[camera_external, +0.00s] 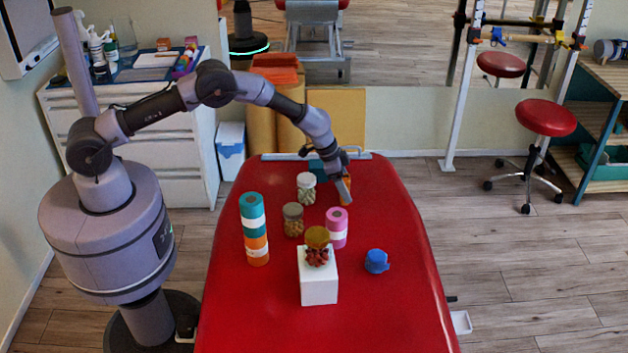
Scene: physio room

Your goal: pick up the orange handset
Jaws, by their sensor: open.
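An orange object (347,184), which fits the orange handset, stands near the far end of the red treatment table (390,300). Most of it is hidden behind my gripper, so its full shape cannot be made out. My gripper (343,192) reaches down over the table from the left and is open. Its fingers are right at the orange object in the picture; whether they are around it or only in front of it cannot be told.
Left of my gripper are a green-filled jar (306,190), a brown-filled jar (293,221) and stacked teal and orange rolls (253,215). Nearer are a pink roll (337,228), a white block (318,278) bearing a jar (317,254), and a blue item (377,262). The table's near right is clear.

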